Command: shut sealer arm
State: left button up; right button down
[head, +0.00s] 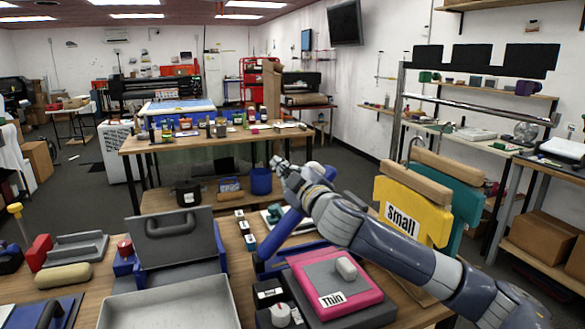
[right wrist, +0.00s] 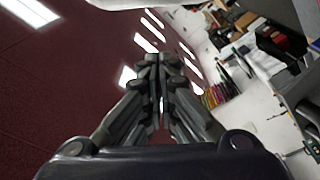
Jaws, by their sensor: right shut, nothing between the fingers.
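A long blue bar (head: 283,231), which looks like the raised sealer arm, slants up to the right from a blue base (head: 295,253) on the bench. Its upper part passes behind my right arm. My right gripper (head: 279,166) is above and behind the base, near the bar's upper end; I cannot tell whether they touch. In the right wrist view its fingers (right wrist: 158,75) are together and empty, with the ceiling behind them. My left gripper is not in view.
A pink pad marked Thin (head: 333,281) lies in front of the blue base. A yellow board marked Small (head: 412,214) stands to the right. A grey lidded press (head: 177,240) and pale tray (head: 172,305) are to the left. A bottle table (head: 190,143) stands behind.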

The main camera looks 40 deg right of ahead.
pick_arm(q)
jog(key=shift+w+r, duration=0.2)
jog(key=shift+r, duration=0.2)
pick_arm(e)
jog(key=d+f, duration=0.2)
jog(key=shift+w+d+f, duration=0.2)
jog(key=shift+d, duration=0.2)
